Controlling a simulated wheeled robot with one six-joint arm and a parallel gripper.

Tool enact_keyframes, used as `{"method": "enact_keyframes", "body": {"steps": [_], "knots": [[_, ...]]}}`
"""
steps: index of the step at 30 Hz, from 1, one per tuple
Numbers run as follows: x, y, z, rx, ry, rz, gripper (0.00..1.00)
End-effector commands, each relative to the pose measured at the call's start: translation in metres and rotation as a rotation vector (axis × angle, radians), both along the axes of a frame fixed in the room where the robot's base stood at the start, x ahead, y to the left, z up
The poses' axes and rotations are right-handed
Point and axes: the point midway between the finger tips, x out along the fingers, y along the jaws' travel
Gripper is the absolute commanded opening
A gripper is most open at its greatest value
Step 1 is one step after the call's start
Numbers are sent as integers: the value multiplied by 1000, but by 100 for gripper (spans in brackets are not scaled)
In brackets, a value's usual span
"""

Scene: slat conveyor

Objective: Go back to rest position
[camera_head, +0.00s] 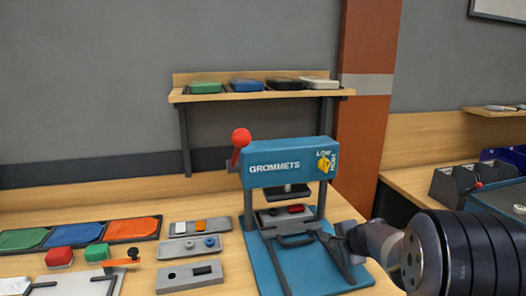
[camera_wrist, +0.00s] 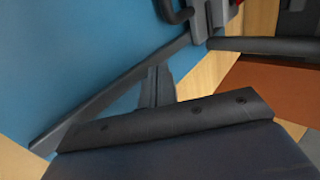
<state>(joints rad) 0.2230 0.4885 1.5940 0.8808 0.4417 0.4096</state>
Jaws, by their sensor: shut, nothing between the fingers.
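My gripper (camera_head: 340,240) is at the right side of the blue grommet press (camera_head: 288,164), low beside its base. Its fingertips are small and partly lost against the press in the head view. In the wrist view the fingers (camera_wrist: 157,88) are together with nothing between them, over the blue base of the press (camera_wrist: 85,65). I cannot tell whether they touch the press. The press has a red ball lever (camera_head: 241,138) at its upper left and a yellow knob (camera_head: 323,164) on its front.
A shelf (camera_head: 180,97) behind the press holds several coloured cases. Green, blue and orange pads lie in a tray (camera_head: 162,222) at the left. Red and green blocks and grey holders (camera_head: 200,279) lie on the bench. Grey bins (camera_head: 452,189) stand at the right.

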Motion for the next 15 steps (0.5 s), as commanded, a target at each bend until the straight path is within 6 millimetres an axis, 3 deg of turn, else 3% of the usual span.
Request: {"method": "enact_keyframes", "body": {"steps": [15], "knots": [[-85, -22, -1, 0, -1, -3, 0]]}}
